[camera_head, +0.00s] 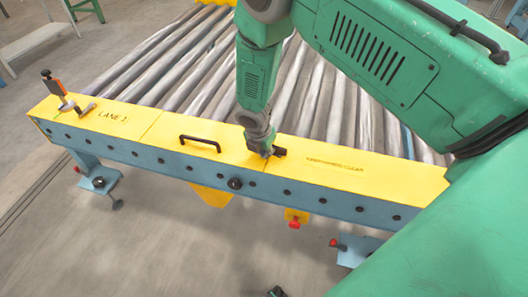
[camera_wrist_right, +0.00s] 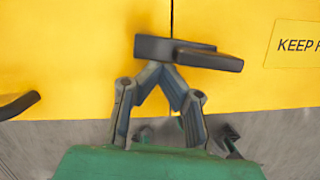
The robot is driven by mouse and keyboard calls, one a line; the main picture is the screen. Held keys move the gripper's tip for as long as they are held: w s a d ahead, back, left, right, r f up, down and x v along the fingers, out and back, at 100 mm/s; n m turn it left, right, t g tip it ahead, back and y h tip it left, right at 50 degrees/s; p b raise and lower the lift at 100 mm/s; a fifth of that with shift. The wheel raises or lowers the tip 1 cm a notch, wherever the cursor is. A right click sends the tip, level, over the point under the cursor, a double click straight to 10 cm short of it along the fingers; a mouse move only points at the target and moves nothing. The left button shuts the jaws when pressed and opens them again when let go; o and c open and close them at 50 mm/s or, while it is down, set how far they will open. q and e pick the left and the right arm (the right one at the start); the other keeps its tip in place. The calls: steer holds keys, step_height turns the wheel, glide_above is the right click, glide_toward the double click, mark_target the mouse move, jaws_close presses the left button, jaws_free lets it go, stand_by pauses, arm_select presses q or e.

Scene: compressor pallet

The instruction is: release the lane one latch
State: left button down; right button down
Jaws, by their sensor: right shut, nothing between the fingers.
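A clamp-like latch with an orange-and-black upright handle (camera_head: 66,90) stands at the far left end of the yellow cover (camera_head: 170,130), beside lettering that reads LANE and an unclear digit. A black lever-like piece (camera_head: 280,152) sits at a seam of the cover; it shows large in the right wrist view (camera_wrist_right: 190,52). My right gripper (camera_head: 268,153) reaches down to this black piece. In the wrist view its fingertips (camera_wrist_right: 163,70) are together just below the piece; whether they touch it I cannot tell. The gripper is shut and empty. My left gripper is not seen.
A black bar handle (camera_head: 200,143) stands on the cover left of my right gripper. Metal rollers (camera_head: 165,65) lie behind the cover. A blue frame (camera_head: 150,153) carries it, with a red knob (camera_head: 294,225) below. Open floor lies in front. A small dark piece at the bottom edge is unclear.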

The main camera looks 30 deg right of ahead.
steer(key=m, duration=0.1)
steer(key=w+m, duration=0.1)
steer(key=shift+d+m+g+p, duration=0.3)
steer(key=shift+m+p, duration=0.1)
steer(key=m, duration=0.1)
steer(key=w+d+m, duration=0.1)
steer(key=m, duration=0.1)
steer(key=shift+m+g, duration=0.3)
steer(key=shift+g, duration=0.1)
steer(key=m, duration=0.1)
steer(key=d+m, duration=0.1)
steer(key=m, duration=0.1)
steer(key=d+m+g, duration=0.1)
steer(key=m, duration=0.1)
steer(key=shift+w+b, duration=0.3)
steer(key=shift+w, duration=0.1)
steer(key=m, duration=0.1)
steer(key=d+m, duration=0.1)
steer(key=m, duration=0.1)
steer(key=shift+d+g, duration=0.1)
steer(key=shift+g, duration=0.3)
steer(key=shift+d, duration=0.3)
